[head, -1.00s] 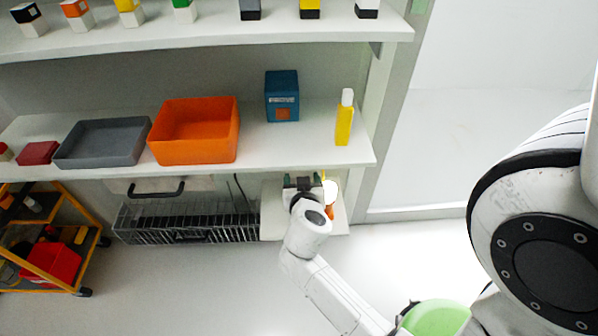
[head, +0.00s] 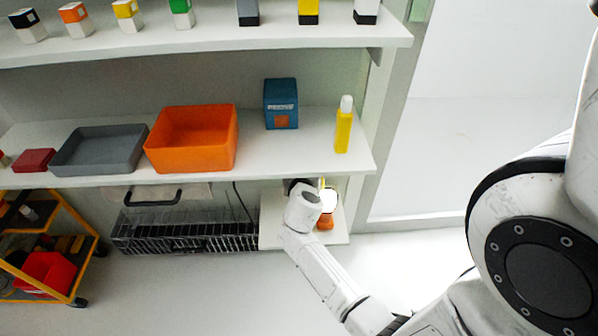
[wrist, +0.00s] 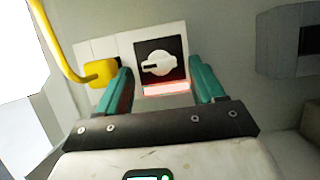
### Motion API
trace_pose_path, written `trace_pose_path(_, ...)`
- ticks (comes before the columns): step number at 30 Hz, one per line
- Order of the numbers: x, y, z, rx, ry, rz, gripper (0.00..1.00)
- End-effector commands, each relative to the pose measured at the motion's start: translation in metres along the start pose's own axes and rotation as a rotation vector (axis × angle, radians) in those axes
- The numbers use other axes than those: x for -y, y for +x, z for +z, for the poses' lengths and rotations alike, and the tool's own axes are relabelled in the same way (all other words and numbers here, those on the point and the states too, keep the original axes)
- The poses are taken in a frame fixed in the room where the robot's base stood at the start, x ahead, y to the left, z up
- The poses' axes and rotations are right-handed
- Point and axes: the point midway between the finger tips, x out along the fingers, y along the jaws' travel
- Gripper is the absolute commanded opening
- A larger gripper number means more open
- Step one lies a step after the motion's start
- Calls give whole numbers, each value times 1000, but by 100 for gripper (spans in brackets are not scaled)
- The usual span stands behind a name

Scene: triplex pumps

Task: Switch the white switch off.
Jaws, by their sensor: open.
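The white switch (wrist: 159,64) is a white rotary knob on a black square plate, seen at the top centre of the wrist view. The plate sits on a white panel. A dark pointer mark on the knob points to the left. My gripper (wrist: 163,82) is open, with its teal fingers below and to either side of the knob, and nothing is held between them. I cannot tell whether a finger touches the plate. In the head view the switch and the fingertips are hidden behind my wrist and the shelf edge.
A yellow bent rod with a block (wrist: 98,72) stands close left of the switch. In the head view, my wrist is below the middle shelf (head: 290,163), beside a wire rack (head: 185,232) and a bright lamp-like thing with an orange base (head: 325,222). The floor in front is clear.

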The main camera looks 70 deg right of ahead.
Motion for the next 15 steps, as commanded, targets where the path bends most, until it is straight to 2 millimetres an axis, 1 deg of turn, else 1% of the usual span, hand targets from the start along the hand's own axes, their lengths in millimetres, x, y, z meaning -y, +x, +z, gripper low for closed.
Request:
trace_pose_path(4, 0, 0, 0, 0, 0, 0, 68)
trace_pose_path(15, 0, 0, 0, 0, 0, 0, 33)
